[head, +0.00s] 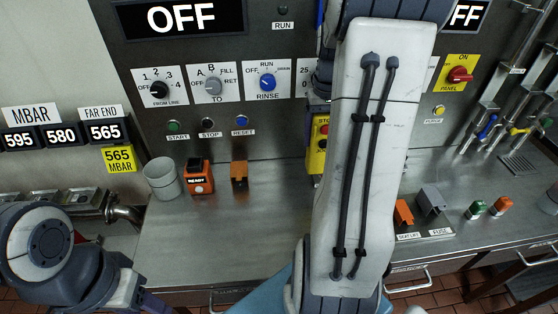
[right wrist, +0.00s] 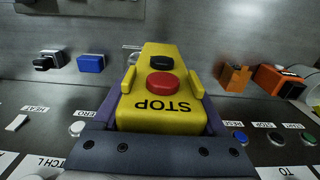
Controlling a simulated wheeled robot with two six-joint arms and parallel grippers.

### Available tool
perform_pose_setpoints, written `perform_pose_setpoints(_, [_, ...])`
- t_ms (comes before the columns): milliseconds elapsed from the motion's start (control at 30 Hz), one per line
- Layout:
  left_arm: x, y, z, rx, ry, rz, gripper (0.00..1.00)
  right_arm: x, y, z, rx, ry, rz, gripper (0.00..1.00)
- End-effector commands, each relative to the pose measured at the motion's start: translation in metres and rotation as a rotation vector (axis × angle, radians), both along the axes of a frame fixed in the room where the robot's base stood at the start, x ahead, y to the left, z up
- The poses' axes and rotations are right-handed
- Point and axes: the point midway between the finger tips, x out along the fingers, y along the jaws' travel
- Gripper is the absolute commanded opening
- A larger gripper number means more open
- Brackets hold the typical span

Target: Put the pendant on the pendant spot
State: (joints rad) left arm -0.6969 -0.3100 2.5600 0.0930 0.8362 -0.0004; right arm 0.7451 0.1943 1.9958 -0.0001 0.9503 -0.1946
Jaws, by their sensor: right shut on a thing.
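The pendant (right wrist: 160,104) is a yellow box with a red button, a black button and the word STOP. My right gripper (right wrist: 163,84) is shut on it, with one finger along each side. In the head view the pendant (head: 317,150) is upright in front of the back panel, partly hidden behind my right forearm. I cannot tell whether it touches the bench. I see no marked pendant spot; the bench behind my right arm is hidden. Only links of my left arm show at the lower left, and its gripper is out of view.
A grey cup (head: 161,179), an orange READY box (head: 198,177) and an orange bracket (head: 239,173) stand on the metal bench (head: 225,235), left of the pendant. Another orange piece (head: 403,212) and a grey bracket (head: 432,199) stand right of my arm. The front-left bench is clear.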

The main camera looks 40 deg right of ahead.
Motion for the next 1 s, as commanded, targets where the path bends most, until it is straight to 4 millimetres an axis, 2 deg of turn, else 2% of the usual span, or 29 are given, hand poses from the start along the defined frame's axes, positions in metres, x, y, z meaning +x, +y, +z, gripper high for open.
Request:
perform_pose_setpoints(300, [0.000, 0.000, 0.020, 0.000, 0.000, 0.000, 0.50, 0.067, 0.026, -0.041, 0.002, 0.003, 0.005, 0.00])
perform_pose_setpoints(433, [0.000, 0.000, 0.025, 0.000, 0.000, 0.000, 0.50, 0.086, 0.033, -0.053, 0.001, 0.002, 0.002, 0.00])
perform_pose_setpoints(633, [0.000, 0.000, 0.028, 0.000, 0.000, 0.001, 0.50, 0.095, 0.037, -0.065, 0.001, 0.001, 0.001, 0.00])
perform_pose_setpoints(867, [0.000, 0.000, 0.036, 0.000, 0.000, 0.001, 0.50, 0.094, 0.037, -0.096, 0.002, 0.003, 0.000, 0.00])
perform_pose_setpoints(1000, [0.000, 0.000, 0.036, 0.000, 0.000, 0.001, 0.50, 0.095, 0.036, -0.101, -0.001, -0.001, 0.000, 0.00])
